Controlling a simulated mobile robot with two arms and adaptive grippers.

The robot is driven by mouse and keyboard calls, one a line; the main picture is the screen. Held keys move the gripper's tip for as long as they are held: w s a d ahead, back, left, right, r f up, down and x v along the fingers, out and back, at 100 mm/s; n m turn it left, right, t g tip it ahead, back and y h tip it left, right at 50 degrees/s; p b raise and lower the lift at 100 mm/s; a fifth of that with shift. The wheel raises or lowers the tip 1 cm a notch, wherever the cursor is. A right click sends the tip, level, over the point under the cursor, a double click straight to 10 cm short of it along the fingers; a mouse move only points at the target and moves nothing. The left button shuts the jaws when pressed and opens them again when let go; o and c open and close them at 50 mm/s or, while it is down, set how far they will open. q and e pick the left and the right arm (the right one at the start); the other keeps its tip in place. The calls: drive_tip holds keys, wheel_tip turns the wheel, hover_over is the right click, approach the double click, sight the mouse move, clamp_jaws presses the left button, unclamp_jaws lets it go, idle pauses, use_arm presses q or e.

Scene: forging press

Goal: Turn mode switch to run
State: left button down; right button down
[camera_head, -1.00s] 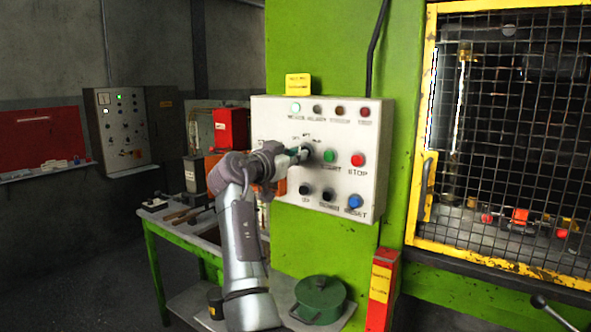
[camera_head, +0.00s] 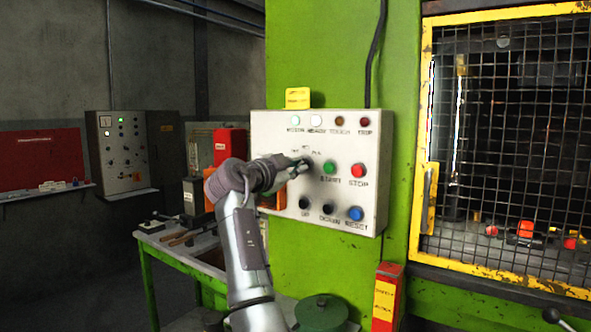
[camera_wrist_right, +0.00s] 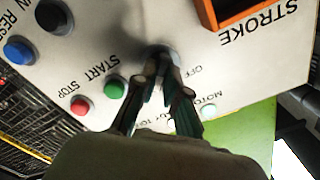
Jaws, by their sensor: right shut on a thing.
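The mode switch (camera_head: 308,161) is a small dark knob on the pale control panel (camera_head: 262,140), below the row of lamps and left of the green START button (camera_head: 329,168). My right gripper (camera_head: 301,166) reaches it from the left, fingers shut on the knob. In the right wrist view the fingertips (camera_wrist_right: 162,83) close around the dark knob (camera_wrist_right: 157,53), largely hiding it. The lettering around the switch is partly covered and too small to read its setting surely. My left gripper is not in view.
The red STOP button (camera_head: 358,170) and blue RESET button (camera_head: 355,214) are right of my gripper. Dark knobs (camera_head: 305,203) sit below. An orange-framed STROKE display (camera_wrist_right: 232,12) is close by. A yellow-framed mesh guard (camera_head: 423,120) stands right; a green bench (camera_head: 160,250) is left.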

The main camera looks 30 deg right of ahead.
drive_tip(key=shift+r, duration=0.1)
drive_tip(key=c, duration=1.2)
unclamp_jaws()
drive_tip(key=shift+d, duration=0.1)
drive_tip(key=v, duration=1.2)
